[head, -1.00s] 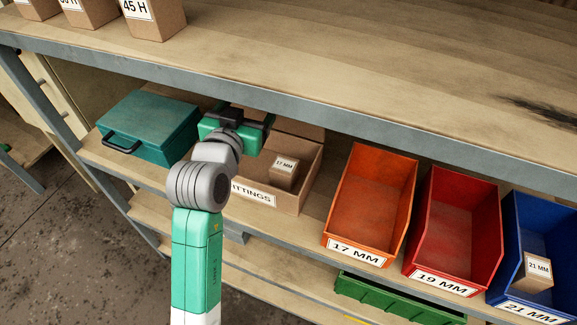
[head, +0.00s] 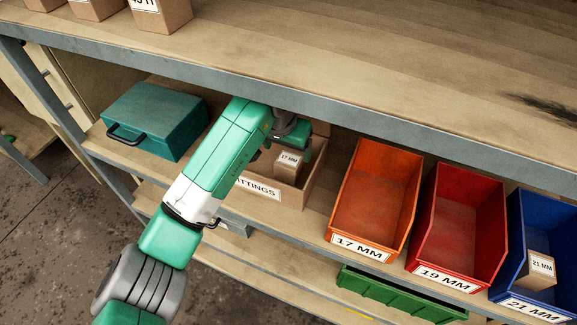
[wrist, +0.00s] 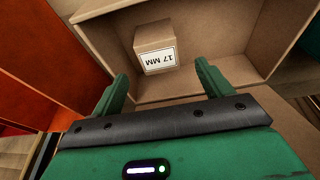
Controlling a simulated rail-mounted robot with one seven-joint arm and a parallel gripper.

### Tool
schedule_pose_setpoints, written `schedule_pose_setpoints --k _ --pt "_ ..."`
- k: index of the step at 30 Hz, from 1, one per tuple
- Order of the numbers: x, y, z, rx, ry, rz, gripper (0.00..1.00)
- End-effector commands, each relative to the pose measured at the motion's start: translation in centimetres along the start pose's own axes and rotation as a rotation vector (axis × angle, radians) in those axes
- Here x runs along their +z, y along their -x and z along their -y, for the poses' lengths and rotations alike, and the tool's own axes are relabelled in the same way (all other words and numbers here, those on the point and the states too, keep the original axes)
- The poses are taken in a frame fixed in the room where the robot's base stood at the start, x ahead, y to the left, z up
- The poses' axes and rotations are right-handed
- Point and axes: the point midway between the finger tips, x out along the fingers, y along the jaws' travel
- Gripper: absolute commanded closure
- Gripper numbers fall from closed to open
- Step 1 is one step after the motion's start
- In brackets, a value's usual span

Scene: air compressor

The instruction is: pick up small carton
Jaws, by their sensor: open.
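A small brown carton (head: 287,163) with a white "17 MM" label sits inside an open tan "FITTINGS" box (head: 262,187) on the shelf under the bench top. In the wrist view the small carton (wrist: 155,47) lies just beyond the two green fingers of my gripper (wrist: 162,83), roughly centred between them. The fingers are apart with nothing between them. The carton is not touched.
The bench top's edge (head: 330,132) runs close above my arm. An orange "17 MM" bin (head: 372,200), a red "19 MM" bin (head: 455,225) and a blue "21 MM" bin (head: 515,215) holding another carton (head: 538,270) stand right. A teal case (head: 160,120) stands left.

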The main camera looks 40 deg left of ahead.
Motion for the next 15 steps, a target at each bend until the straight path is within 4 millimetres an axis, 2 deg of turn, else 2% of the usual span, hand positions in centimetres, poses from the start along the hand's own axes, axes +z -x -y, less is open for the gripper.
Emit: schedule_pose_setpoints --k 5,9,13,15 --pt "0.2 -0.4 0.0 -0.002 0.002 0.010 0.22" --pt "0.2 -2.2 0.0 -0.003 0.001 0.009 0.22" --pt "0.2 -2.8 0.0 -0.002 0.001 0.008 0.22" --pt "0.3 -3.9 -0.1 -0.002 0.000 0.008 0.22"
